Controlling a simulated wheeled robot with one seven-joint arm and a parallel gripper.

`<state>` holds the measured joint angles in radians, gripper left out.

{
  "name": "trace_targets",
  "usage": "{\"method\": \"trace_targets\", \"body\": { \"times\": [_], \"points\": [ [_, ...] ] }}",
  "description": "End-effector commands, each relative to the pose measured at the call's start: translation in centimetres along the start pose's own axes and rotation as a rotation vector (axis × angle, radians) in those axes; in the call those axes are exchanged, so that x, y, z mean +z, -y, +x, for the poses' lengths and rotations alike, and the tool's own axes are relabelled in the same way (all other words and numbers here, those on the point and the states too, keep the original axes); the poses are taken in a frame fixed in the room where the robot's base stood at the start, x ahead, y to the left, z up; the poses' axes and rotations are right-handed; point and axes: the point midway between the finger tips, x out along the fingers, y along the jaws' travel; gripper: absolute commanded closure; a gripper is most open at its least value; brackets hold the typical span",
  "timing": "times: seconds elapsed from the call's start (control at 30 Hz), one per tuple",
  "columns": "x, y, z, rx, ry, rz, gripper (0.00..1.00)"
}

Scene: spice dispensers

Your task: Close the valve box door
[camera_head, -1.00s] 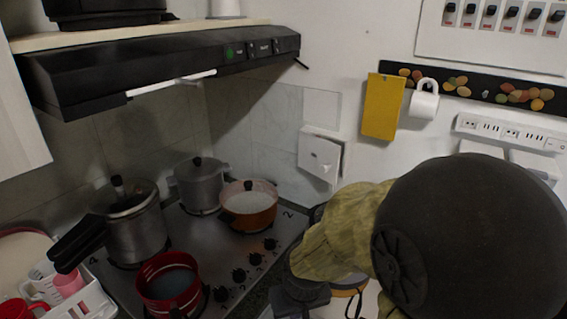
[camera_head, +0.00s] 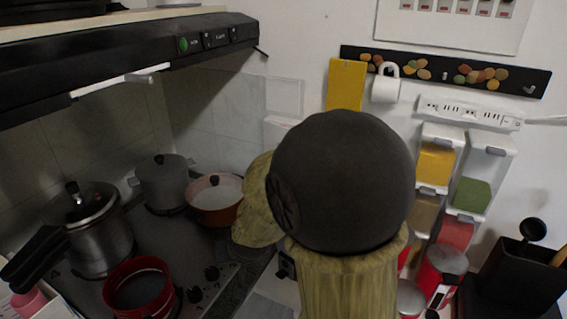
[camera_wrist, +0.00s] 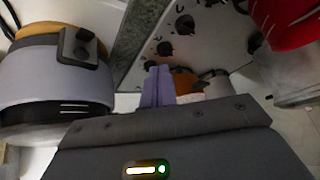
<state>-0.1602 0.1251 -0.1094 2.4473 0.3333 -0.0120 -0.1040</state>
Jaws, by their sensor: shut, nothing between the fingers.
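The valve box (camera_head: 279,127) is the small white box on the wall, right of the hood. Only its upper left part shows in the head view; my arm hides the rest, so its door cannot be made out. My gripper is hidden behind my arm in the head view. In the wrist view my gripper (camera_wrist: 158,84) shows two pale purple fingers shut together, with nothing between them. The valve box cannot be made out in the wrist view.
The stove carries a red pot (camera_head: 138,287), an orange pan (camera_head: 214,205), a grey pot (camera_head: 161,182) and a pressure cooker (camera_head: 92,231). Spice dispensers (camera_head: 436,165) hang on the right wall. A grey and white appliance (camera_wrist: 55,85) is at left in the wrist view.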

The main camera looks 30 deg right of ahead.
Motion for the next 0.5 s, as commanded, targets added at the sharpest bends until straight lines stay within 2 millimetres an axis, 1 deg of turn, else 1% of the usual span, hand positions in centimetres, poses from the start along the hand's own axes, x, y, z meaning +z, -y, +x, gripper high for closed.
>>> {"method": "trace_targets", "body": {
  "times": [0.03,0.07,0.1,0.2,0.33,0.4,0.5],
  "points": [
    [-2.3,0.6,0.8,0.014,-0.080,0.034,1.00],
    [-3.7,0.6,1.2,0.029,-0.129,0.057,1.00],
    [-5.5,0.5,1.6,0.055,-0.197,0.088,1.00],
    [-9.4,0.0,2.2,0.141,-0.359,0.157,1.00],
    [-13.4,-1.4,1.8,0.303,-0.555,0.237,1.00],
    [-14.8,-2.3,1.1,0.410,-0.651,0.274,1.00],
    [-15.9,-3.3,-0.5,0.578,-0.774,0.320,1.00]
  ]
}}
